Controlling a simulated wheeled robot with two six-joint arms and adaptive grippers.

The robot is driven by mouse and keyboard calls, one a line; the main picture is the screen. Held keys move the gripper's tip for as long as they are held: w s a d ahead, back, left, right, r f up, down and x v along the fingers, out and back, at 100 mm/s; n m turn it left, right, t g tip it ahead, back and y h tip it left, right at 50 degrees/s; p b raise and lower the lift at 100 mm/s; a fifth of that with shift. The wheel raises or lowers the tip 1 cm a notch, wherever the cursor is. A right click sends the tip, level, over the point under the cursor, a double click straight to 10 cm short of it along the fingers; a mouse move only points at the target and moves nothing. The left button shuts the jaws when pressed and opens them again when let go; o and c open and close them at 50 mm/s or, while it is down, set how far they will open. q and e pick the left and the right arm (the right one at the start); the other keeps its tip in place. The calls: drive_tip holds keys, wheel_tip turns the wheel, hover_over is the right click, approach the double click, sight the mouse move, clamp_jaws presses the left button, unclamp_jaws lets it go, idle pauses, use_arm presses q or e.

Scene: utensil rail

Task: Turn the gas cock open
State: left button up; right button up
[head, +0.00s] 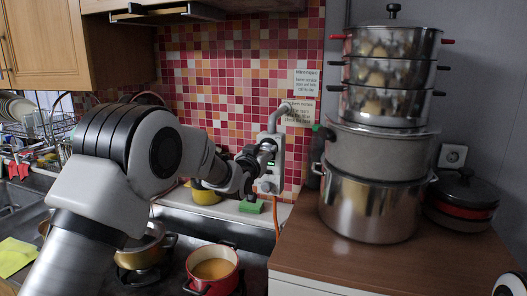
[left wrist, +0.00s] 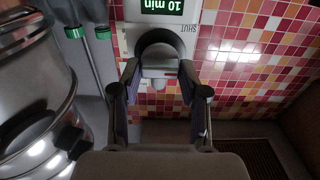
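The gas cock (head: 271,178) is a grey fitting on the tiled wall, with a bent pipe above it. In the left wrist view its pale housing (left wrist: 160,22) has a green "10 min" display and a "SHUT" label that reads upside down. A dark, rounded handle (left wrist: 158,38) is below the display. My left gripper (head: 264,157) is at the front of the cock. In the left wrist view its fingers (left wrist: 158,68) are apart, one on each side of the handle; I cannot tell whether they touch it. My right gripper is out of view.
A tall stack of steel pots (head: 380,130) stands on the wooden counter (head: 330,255) right of the cock. A red pot (head: 213,270) is on the stove, below my left arm. A green sponge (head: 251,206) lies below the cock, beside an orange hose (head: 276,215).

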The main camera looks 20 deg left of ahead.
use_arm(q)
drive_tip(key=c, duration=0.4)
drive_tip(key=shift+f, duration=0.1)
drive_tip(key=m+b, duration=0.9)
drive_tip(key=m, duration=0.5)
drive_tip(key=shift+d+f, duration=0.1)
drive_tip(key=shift+d, duration=0.05)
drive_tip(key=m+b, duration=0.1)
drive_tip(key=m, duration=0.2)
drive_tip(key=shift+r+b, duration=0.2)
drive_tip(key=shift+b, duration=0.2)
drive_tip(key=shift+m, duration=0.5)
drive_tip(key=shift+r, duration=0.15)
